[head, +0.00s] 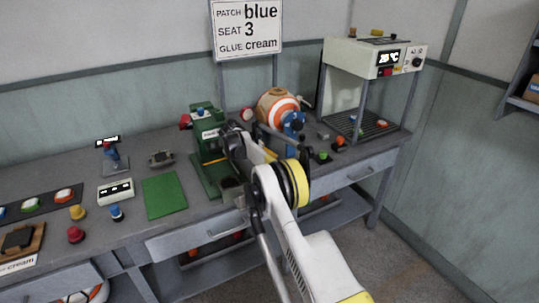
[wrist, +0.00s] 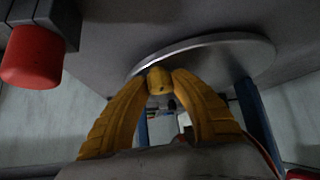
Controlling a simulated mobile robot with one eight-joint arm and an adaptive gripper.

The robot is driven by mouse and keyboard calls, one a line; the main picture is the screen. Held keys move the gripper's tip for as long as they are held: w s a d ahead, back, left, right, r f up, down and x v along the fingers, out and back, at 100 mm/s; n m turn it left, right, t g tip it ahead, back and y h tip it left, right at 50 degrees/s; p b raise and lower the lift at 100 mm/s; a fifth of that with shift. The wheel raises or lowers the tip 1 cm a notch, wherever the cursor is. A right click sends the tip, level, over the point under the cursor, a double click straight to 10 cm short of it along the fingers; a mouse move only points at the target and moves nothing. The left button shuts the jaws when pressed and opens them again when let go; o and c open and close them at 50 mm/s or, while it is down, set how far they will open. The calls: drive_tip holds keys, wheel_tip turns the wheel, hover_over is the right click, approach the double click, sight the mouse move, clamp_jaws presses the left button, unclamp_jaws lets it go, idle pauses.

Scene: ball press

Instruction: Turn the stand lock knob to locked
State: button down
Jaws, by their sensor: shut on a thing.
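In the wrist view my gripper (wrist: 160,76) has its two yellow fingers closed from both sides on a small yellow knob (wrist: 158,82), with a dark dot on its face. The knob sits just below the edge of a round grey metal disc (wrist: 225,50). Blue posts (wrist: 258,120) stand to either side behind the fingers. In the head view the blue stand (head: 293,121) is beside the orange-and-white ball (head: 278,104); my arm reaches up near it and hides the knob and fingertips. I cannot tell which way the knob is set.
A red cylinder (wrist: 32,57) is close by at upper left in the wrist view. In the head view the green press (head: 206,140) stands left of my arm, and a white heater frame (head: 372,60) stands to the right. Small coloured parts lie on the bench.

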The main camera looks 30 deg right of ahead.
drive_tip(key=shift+f, duration=0.1)
drive_tip(key=c, duration=1.4)
unclamp_jaws()
drive_tip(key=shift+o, duration=0.2)
drive_tip(key=v, duration=0.7)
drive_tip(key=shift+a, duration=0.15)
drive_tip(key=shift+s+r, duration=0.1)
drive_tip(key=shift+r, duration=0.1)
